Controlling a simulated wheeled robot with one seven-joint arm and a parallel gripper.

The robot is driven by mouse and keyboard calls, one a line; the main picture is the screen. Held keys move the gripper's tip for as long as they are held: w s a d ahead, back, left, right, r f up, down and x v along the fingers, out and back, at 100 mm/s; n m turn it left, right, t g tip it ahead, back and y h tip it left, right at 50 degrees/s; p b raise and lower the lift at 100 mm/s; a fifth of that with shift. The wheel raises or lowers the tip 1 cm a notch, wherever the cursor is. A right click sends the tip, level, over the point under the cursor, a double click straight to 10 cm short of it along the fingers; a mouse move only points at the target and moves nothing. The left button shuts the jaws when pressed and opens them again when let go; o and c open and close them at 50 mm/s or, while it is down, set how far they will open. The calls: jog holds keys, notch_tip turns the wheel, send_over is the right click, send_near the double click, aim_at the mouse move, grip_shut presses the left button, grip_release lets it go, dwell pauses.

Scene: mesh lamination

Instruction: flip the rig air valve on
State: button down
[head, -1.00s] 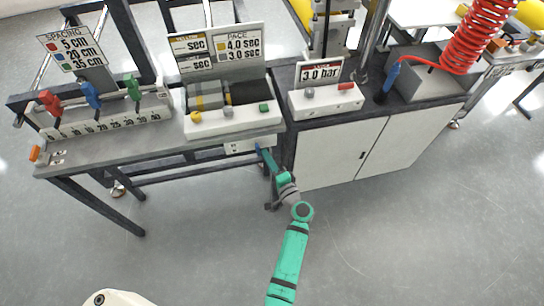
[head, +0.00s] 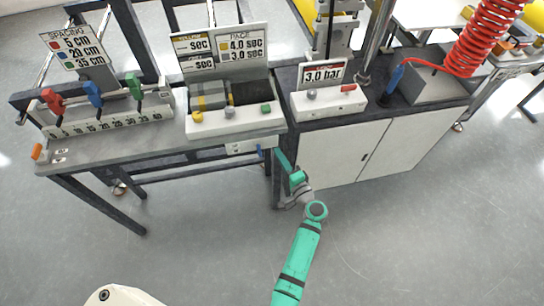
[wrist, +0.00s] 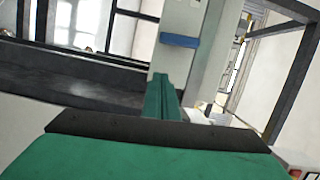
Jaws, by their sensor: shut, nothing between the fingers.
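A small blue lever (head: 260,152) sits at the right end of a white plate (head: 241,147) on the front edge of the left bench. In the wrist view the blue lever (wrist: 180,40) lies crosswise on a pale upright panel (wrist: 183,18), beyond my fingers. My gripper (head: 280,156) is just right of the lever in the head view, in front of the gap between bench and cabinet. Its green fingers (wrist: 162,97) are together and empty, and appear apart from the lever. The lever's on or off marking is too small to read.
The left bench (head: 95,152) carries a pace box (head: 235,122) and a spacing rail with coloured clamps. A white cabinet (head: 335,160) with a 3.0 bar sign (head: 323,75) stands close on the right. The floor in front is clear.

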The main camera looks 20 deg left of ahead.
jog(key=v, duration=1)
jog(key=shift+s+a+f, duration=0.1)
jog(key=shift+a+f, duration=0.05)
jog(key=s+d+f+h, duration=0.3)
jog(key=s+f+h, duration=0.15)
jog(key=s, duration=0.25)
jog(key=s+d+f+h, duration=0.35)
jog(key=s+f, duration=0.25)
jog(key=s, duration=0.2)
jog(key=s+d+r+n+t+h, duration=0.1)
jog(key=s+d+r+h, duration=0.35)
jog(key=s, duration=0.45)
jog(key=s+d+r+n+t, duration=0.1)
jog(key=s+r+n, duration=0.2)
jog(key=s+r, duration=0.2)
jog(key=s+d+r+n+t+h, duration=0.1)
jog(key=s+r, duration=0.4)
jog(key=r, duration=0.7)
jog(key=shift+d+r+n+t, duration=0.15)
jog(key=shift+d+n+t, duration=0.15)
jog(key=shift+n+t, duration=0.45)
jog(key=shift+w, duration=0.15)
